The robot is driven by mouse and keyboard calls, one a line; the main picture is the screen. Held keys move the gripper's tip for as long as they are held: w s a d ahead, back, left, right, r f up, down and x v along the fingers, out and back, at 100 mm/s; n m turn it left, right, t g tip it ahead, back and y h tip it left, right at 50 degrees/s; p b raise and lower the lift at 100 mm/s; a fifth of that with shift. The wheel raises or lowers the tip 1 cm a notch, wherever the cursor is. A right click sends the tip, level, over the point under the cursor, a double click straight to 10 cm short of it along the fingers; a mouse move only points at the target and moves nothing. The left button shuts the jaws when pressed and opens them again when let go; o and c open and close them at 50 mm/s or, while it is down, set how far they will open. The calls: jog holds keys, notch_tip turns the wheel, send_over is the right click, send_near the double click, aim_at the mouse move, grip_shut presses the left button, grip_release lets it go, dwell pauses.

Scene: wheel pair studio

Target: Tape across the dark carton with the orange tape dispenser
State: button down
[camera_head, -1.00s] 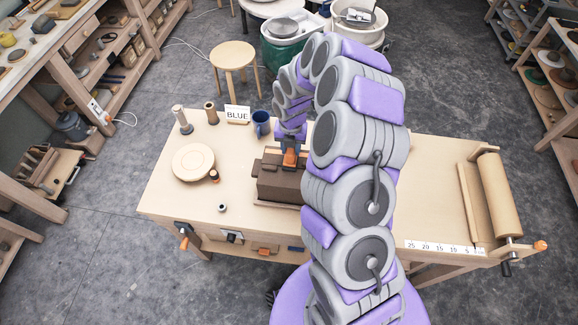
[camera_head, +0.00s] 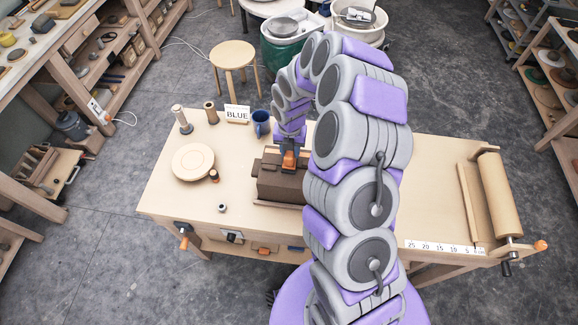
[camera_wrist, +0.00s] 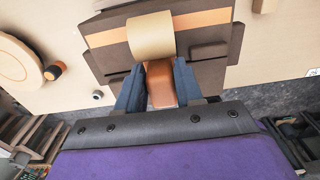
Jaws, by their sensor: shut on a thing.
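The dark carton (camera_head: 281,188) sits on the workbench, left of my arm in the head view. It also shows in the wrist view (camera_wrist: 112,62), where an orange band (camera_wrist: 106,37) runs across its top on both sides of a tan roll. The orange tape dispenser (camera_head: 288,160) is over the carton. In the wrist view its orange-brown body (camera_wrist: 160,88) is between my fingers, with the tan roll (camera_wrist: 151,36) ahead of it. My gripper (camera_wrist: 160,82) is shut on the dispenser. The roll hides the carton under it, so contact cannot be told.
On the bench (camera_head: 165,205) stand a round disc (camera_head: 193,161), a BLUE sign (camera_head: 237,114), a blue mug (camera_head: 261,123) and two spools (camera_head: 182,119). A large roller (camera_head: 497,194) is at the right end. Bench space left of the carton is mostly clear.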

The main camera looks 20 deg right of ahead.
jog(key=shift+s+a, duration=0.25)
jog(key=shift+s, duration=0.3)
jog(key=shift+s+a, duration=0.25)
jog(key=shift+s, duration=0.3)
jog(key=shift+w+p, duration=0.2)
jog(key=shift+p, duration=0.15)
dwell(0.6)
jog(key=shift+w+d+r+p, duration=0.15)
jog(key=shift+w+d+p, duration=0.15)
jog(key=shift+w+p, duration=0.3)
jog(key=shift+w+d+p, duration=0.2)
jog(key=shift+w+d, duration=0.05)
jog(key=shift+w, duration=0.2)
jog(key=shift+w+d+p, duration=0.2)
jog(key=shift+w, duration=0.25)
jog(key=shift+s, duration=0.1)
jog(key=shift+s+a, duration=0.4)
jog(key=shift+s, duration=0.45)
jog(key=shift+s+a, duration=0.35)
jog(key=shift+s, duration=0.5)
